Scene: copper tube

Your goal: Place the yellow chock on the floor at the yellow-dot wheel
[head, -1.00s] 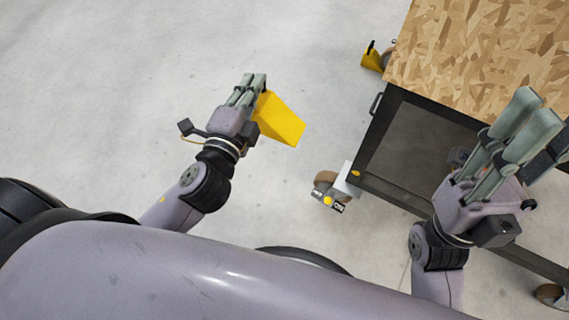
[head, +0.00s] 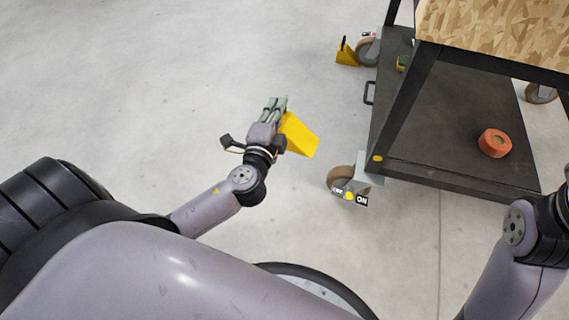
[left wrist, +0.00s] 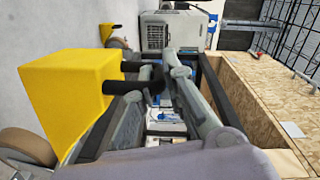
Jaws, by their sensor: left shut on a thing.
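The yellow chock (head: 299,136) is a wedge held in my left gripper (head: 276,104), above the floor and left of the cart. It also shows in the left wrist view (left wrist: 65,95), beside the gripper fingers (left wrist: 165,85), which are shut on its black handle. The yellow-dot wheel (head: 342,178) is the brown caster at the cart's near left corner, with a yellow dot and an ON label on its brake pedal. The chock is up and left of this wheel, apart from it. My right gripper is beyond the right edge; only its arm shows.
The cart (head: 455,150) has a dark lower shelf with an orange roll (head: 494,143) on it and a wood-board top (head: 495,35). Another yellow chock (head: 347,54) stands at the far left caster (head: 367,50).

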